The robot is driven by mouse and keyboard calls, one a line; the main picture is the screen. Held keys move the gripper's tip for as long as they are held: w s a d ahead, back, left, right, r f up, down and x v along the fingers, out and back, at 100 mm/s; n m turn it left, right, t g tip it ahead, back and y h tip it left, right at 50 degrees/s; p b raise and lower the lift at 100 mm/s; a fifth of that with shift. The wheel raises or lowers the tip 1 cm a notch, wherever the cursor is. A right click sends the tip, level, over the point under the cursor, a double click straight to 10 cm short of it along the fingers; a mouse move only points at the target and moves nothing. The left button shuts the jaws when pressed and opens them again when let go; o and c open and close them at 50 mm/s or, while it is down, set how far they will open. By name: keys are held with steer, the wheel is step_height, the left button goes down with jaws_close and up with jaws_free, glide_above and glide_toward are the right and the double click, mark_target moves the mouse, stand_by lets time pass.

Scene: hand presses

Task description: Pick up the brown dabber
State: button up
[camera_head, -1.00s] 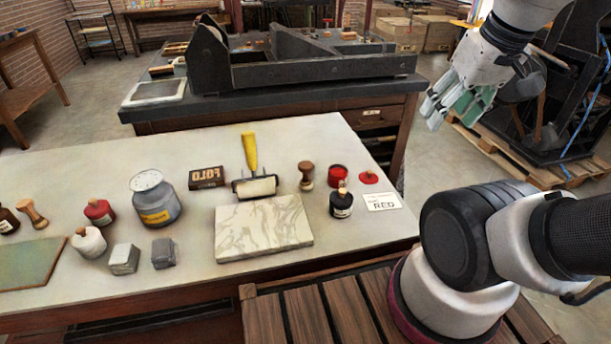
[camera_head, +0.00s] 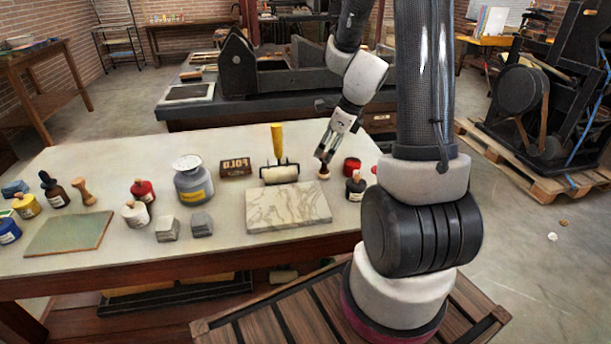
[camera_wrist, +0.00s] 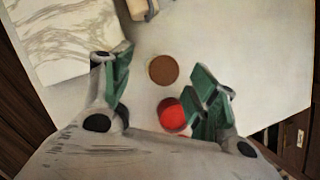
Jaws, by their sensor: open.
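The brown dabber (camera_head: 324,173) stands upright on the table, right of the marble slab and mostly hidden by my gripper in the head view. In the wrist view its round brown top (camera_wrist: 163,69) shows between and slightly beyond my fingertips. My gripper (camera_head: 325,155) points down just above it, open and empty. In the wrist view the green-padded fingers (camera_wrist: 161,84) are spread to either side, with no visible contact. A second, lighter wooden dabber (camera_head: 84,191) stands at the table's left.
A red jar (camera_head: 352,165) and a black bottle (camera_head: 355,187) stand close right of the dabber. A yellow-handled roller (camera_head: 279,172) and marble slab (camera_head: 288,208) lie to its left. My arm hides the table's right end.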

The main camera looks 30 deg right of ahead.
mark_target(324, 166)
steer(key=shift+w+d+m, duration=0.1)
steer(key=shift+w+m, duration=0.1)
steer(key=shift+m, duration=0.4)
steer(key=shift+w+d+m, duration=0.1)
steer(key=shift+w+m, duration=0.05)
steer(key=shift+m, duration=0.45)
steer(key=shift+a+f, duration=0.15)
steer(key=shift+f, duration=0.15)
steer(key=x, duration=0.7)
steer(key=shift+d+f, duration=0.2)
steer(key=c, duration=1.1)
